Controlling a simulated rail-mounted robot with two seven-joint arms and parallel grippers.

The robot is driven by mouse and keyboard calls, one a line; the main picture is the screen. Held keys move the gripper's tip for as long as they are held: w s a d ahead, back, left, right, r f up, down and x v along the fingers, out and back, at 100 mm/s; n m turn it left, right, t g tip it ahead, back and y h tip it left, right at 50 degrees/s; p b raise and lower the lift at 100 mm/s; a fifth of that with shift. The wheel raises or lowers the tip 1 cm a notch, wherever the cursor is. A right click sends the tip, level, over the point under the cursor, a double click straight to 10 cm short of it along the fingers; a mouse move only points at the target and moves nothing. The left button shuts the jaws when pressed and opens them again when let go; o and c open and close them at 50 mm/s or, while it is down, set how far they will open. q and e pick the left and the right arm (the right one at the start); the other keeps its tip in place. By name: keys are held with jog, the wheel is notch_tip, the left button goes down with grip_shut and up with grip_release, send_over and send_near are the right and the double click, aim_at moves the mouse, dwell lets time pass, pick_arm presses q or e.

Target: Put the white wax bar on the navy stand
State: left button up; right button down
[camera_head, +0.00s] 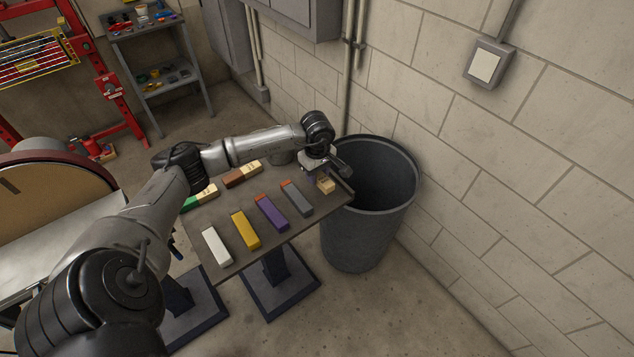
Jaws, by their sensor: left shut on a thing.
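The white wax bar (217,246) lies on the brown-grey tabletop (225,271) at its near left end, in line with the other bars. My left gripper (328,172) is over the far right end of the tabletop, well away from the white bar. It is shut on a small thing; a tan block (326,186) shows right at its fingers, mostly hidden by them. I cannot tell a separate navy stand; dark navy pedestals (275,272) hold up the tabletop. My right gripper is not in view.
A yellow bar (246,231), a purple bar (271,213) and a grey bar (297,198) lie beside the white one. Brown-cream (240,174) and green-cream (201,198) blocks lie at the back edge. A grey bin (365,225) stands close on the right, before the block wall.

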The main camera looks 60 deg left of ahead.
aim_at(317, 188)
pick_arm(q)
jog(key=shift+f, duration=2.05)
jog(key=shift+b, duration=0.3)
jog(key=shift+f, duration=0.15)
jog(key=o, duration=1)
